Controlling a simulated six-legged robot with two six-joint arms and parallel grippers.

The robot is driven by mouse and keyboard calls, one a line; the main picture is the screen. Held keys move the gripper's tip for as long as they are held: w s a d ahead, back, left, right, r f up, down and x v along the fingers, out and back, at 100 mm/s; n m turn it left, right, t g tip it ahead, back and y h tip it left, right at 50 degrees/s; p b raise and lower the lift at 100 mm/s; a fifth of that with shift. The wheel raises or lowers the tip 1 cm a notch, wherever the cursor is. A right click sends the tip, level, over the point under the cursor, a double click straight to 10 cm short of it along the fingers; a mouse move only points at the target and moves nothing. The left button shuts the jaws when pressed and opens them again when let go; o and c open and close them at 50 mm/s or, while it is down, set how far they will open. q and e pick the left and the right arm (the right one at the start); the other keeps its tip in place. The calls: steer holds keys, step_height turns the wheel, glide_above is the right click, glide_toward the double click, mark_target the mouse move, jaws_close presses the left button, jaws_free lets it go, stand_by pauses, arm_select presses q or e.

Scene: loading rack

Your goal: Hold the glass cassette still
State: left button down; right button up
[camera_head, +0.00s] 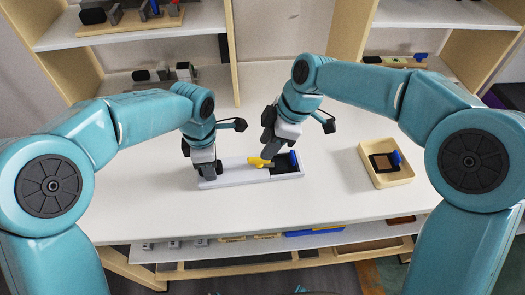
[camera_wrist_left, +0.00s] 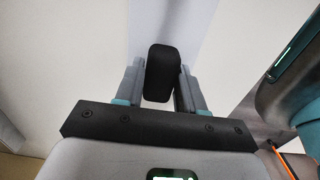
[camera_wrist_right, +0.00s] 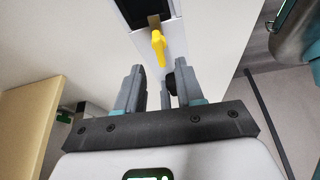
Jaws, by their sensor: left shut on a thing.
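A long pale flat body, which I take for the glass cassette (camera_head: 238,175), lies on the white table. A black knob (camera_wrist_left: 160,72) stands at its left end. My left gripper (camera_head: 207,170) is shut on this knob, with one finger on each side of it in the left wrist view. A yellow lever (camera_head: 257,162) sits near its middle and also shows in the right wrist view (camera_wrist_right: 158,48). A black frame with a blue tab (camera_head: 293,158) is at its right end. My right gripper (camera_head: 267,158) is beside the yellow lever, fingers apart; the lever shows beyond the fingertips.
A pale wooden tray (camera_head: 402,177) stands to the right, holding a dark framed square with a blue tab (camera_head: 385,161). Shelves (camera_head: 135,27) with small items rise behind the table. A lower shelf (camera_head: 280,240) with parts runs below the front edge. Tabletop between cassette and tray is clear.

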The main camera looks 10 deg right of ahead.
steer(key=v, duration=0.7)
steer(key=shift+d, duration=0.1)
arm_select(q)
steer(key=c, duration=0.6)
jaws_free()
